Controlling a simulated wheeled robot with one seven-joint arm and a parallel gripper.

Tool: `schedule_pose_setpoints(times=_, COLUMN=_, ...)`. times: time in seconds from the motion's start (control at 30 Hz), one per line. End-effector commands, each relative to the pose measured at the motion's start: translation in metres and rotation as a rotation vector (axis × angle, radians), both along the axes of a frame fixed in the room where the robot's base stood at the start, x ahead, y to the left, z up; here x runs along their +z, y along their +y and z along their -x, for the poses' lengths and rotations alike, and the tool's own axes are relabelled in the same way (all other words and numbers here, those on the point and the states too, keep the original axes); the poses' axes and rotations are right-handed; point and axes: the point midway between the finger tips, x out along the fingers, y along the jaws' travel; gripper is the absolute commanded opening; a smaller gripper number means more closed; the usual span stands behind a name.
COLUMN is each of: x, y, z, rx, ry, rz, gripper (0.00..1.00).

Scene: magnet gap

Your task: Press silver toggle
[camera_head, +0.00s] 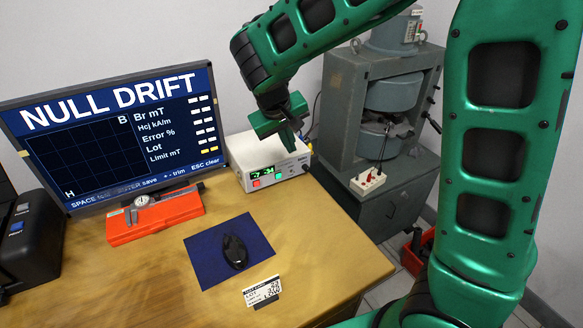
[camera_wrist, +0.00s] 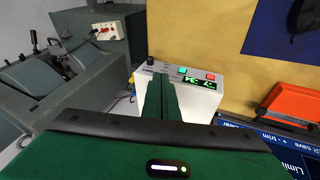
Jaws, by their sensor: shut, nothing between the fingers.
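A white meter box (camera_head: 247,161) with a lit green readout (camera_head: 262,173) stands at the back of the wooden table. Its front has a red button (camera_head: 256,184), a green button (camera_head: 278,176) and a dark knob (camera_head: 305,167). My gripper (camera_head: 290,146) is shut and empty, pointing down over the top of the box, close to its front edge. In the wrist view the shut fingers (camera_wrist: 161,80) cover part of the box (camera_wrist: 203,103), between the dark knob (camera_wrist: 150,61) and the green button (camera_wrist: 182,70). I cannot make out a silver toggle; the fingers may hide it.
A monitor (camera_head: 120,140) stands left of the box, with a red case (camera_head: 155,220) and caliper before it. A black mouse (camera_head: 234,251) lies on a blue mat (camera_head: 205,259). A grey magnet machine (camera_head: 345,110) stands to the right. The table front is mostly clear.

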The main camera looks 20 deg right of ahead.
Motion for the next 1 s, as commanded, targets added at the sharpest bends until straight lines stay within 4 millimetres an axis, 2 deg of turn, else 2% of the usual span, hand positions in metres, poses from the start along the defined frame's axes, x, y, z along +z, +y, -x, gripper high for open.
schedule_pose_setpoints(times=0.03, x=-0.002, y=0.009, z=-0.003, rx=0.015, ry=-0.005, rz=0.006, gripper=0.0)
schedule_pose_setpoints(times=0.13, x=-0.003, y=0.017, z=-0.007, rx=0.029, ry=-0.012, rz=0.011, gripper=0.0)
schedule_pose_setpoints(times=0.57, x=-0.006, y=0.017, z=-0.009, rx=0.029, ry=-0.013, rz=0.012, gripper=0.0)
schedule_pose_setpoints(times=0.77, x=-0.027, y=0.009, z=-0.016, rx=0.027, ry=-0.01, rz=0.014, gripper=0.0)
schedule_pose_setpoints(times=1.0, x=-0.067, y=-0.004, z=-0.03, rx=0.027, ry=-0.009, rz=0.014, gripper=0.0)
